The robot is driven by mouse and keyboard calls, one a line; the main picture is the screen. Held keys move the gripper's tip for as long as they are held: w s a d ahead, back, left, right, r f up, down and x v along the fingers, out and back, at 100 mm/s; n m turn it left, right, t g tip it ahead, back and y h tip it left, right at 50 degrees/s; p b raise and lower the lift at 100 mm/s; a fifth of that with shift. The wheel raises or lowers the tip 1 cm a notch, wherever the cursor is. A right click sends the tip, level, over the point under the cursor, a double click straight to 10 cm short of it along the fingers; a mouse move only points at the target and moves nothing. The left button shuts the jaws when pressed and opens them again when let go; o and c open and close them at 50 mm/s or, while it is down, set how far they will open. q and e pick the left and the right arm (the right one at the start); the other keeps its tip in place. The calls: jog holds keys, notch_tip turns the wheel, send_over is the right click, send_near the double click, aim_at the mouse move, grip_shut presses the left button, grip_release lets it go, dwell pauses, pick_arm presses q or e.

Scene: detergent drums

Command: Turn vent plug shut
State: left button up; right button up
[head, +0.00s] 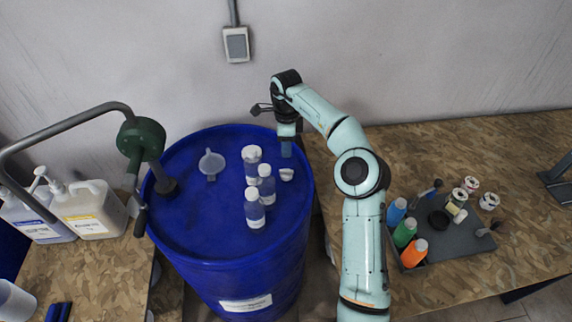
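The blue drum (205,260) stands in the middle of the head view, and its lid carries several small things. My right gripper (286,152) points straight down at the back right of the lid, close to the rim. Its fingers look close together, but their gap is too small to judge. A small white piece (286,174) lies on the lid just in front of the fingertips. My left gripper is not in view.
A green hand pump (141,139) rises from the lid's left side. White jugs (90,209) stand on the left bench. A grey tray (455,240) with coloured bottles sits on the right bench.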

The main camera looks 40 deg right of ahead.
aim_at(286, 170)
notch_tip(286, 170, down, 10)
jog(key=shift+w+f, duration=0.1)
jog(key=shift+f, duration=0.1)
grip_shut()
